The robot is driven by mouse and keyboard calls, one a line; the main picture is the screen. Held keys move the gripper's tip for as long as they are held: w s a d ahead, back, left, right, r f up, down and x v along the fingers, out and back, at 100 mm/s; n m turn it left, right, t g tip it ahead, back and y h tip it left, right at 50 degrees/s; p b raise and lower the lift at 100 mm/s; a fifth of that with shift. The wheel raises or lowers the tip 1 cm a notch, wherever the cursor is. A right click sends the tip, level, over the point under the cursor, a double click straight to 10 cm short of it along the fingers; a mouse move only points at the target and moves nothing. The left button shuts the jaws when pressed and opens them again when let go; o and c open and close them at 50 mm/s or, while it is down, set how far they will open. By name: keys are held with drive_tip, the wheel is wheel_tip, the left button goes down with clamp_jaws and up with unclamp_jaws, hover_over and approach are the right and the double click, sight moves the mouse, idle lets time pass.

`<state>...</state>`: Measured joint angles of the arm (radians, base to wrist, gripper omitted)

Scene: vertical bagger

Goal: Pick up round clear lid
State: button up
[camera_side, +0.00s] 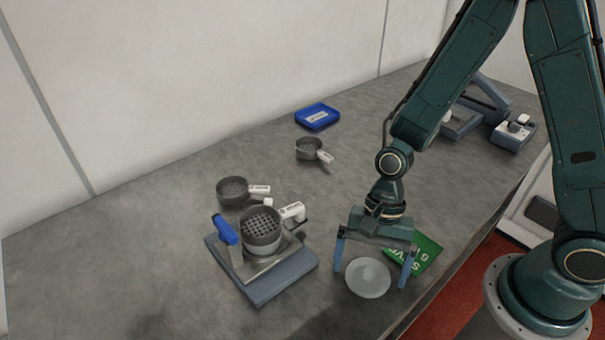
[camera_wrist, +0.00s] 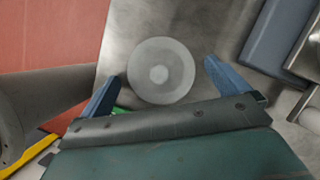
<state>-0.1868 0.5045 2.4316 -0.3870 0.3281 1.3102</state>
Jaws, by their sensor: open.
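The round clear lid (camera_side: 368,278) looks like a pale grey disc near the front edge of the grey table, in the side view. My gripper (camera_side: 371,273) is open and points down over the lid, one finger to each side. In the wrist view my gripper (camera_wrist: 160,80) holds nothing. I cannot tell exactly how high the fingertips are above the table.
A green printed packet (camera_side: 422,254) lies partly behind my right finger. A blue-grey stand (camera_side: 277,285) with a perforated cup (camera_side: 262,228) is left of the lid. Two grey scoops (camera_side: 234,191) (camera_side: 309,148) and a blue tray (camera_side: 317,116) lie farther back. The table's left part is clear.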

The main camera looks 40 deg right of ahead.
sight(369, 266)
drive_tip(key=c, duration=1)
drive_tip(key=shift+r, duration=0.15)
wheel_tip(369, 266, up, 20)
drive_tip(key=shift+f, duration=0.1)
idle(0.5)
drive_tip(key=shift+w, duration=0.1)
idle(0.5)
drive_tip(key=w+a+f, duration=0.1)
drive_tip(key=w+a, duration=0.2)
drive_tip(key=w, duration=0.3)
drive_tip(key=w+a+f, duration=0.1)
drive_tip(key=w+a, duration=0.3)
drive_tip(key=w, duration=0.2)
drive_tip(key=w+a+f, duration=0.1)
drive_tip(key=w+a, duration=0.3)
drive_tip(key=w, duration=0.1)
drive_tip(key=shift+w, duration=0.4)
